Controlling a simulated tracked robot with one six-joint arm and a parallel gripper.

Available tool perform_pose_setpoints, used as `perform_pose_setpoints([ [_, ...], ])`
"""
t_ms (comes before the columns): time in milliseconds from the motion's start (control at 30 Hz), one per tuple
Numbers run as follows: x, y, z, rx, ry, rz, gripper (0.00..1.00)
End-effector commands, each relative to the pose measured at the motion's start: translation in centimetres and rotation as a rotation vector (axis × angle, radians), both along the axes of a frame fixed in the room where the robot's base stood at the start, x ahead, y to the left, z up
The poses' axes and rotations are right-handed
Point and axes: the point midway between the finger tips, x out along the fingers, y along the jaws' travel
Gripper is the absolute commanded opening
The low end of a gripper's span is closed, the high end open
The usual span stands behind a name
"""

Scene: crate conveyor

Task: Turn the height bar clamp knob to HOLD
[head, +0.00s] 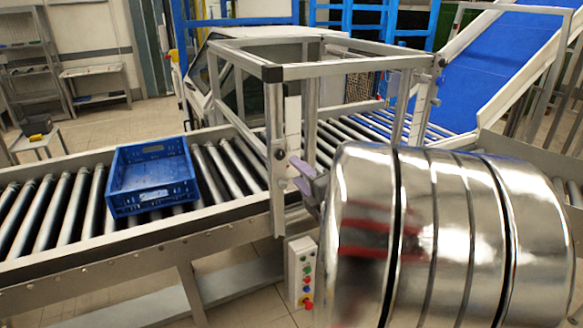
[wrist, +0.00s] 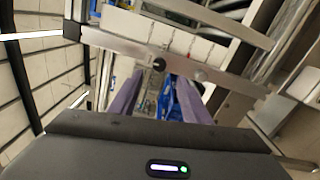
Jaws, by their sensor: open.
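A small dark round knob (head: 279,153) sits on the near upright post of the metal frame over the conveyor. In the wrist view a dark knob (wrist: 159,64) shows beyond and between my fingertips, likely the same one. Any HOLD marking is too small to read, so its setting cannot be told. My gripper (head: 299,176) is beside the near post, its purple fingers pointing left toward it. In the wrist view my gripper (wrist: 158,88) is open, fingers apart with nothing between them. Contact with the knob is not visible.
A blue crate (head: 117,200) sits on the roller conveyor (head: 60,215) left of the frame (head: 335,68). A control box (head: 300,270) with coloured buttons hangs below the post. A blue inclined belt (head: 500,60) rises at the back right. My shiny arm hides the right foreground.

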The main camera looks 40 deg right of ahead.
Motion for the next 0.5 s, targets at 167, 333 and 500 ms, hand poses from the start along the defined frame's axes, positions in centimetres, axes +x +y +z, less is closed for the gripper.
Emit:
perform_pose_setpoints([
  [167,-2.7,0.7,0.0,-0.002,0.0,-0.002,0.43],
  [333,-3.9,1.2,0.0,-0.001,-0.001,0.0,0.43],
  [500,-4.2,1.3,-0.1,0.0,0.0,0.001,0.43],
])
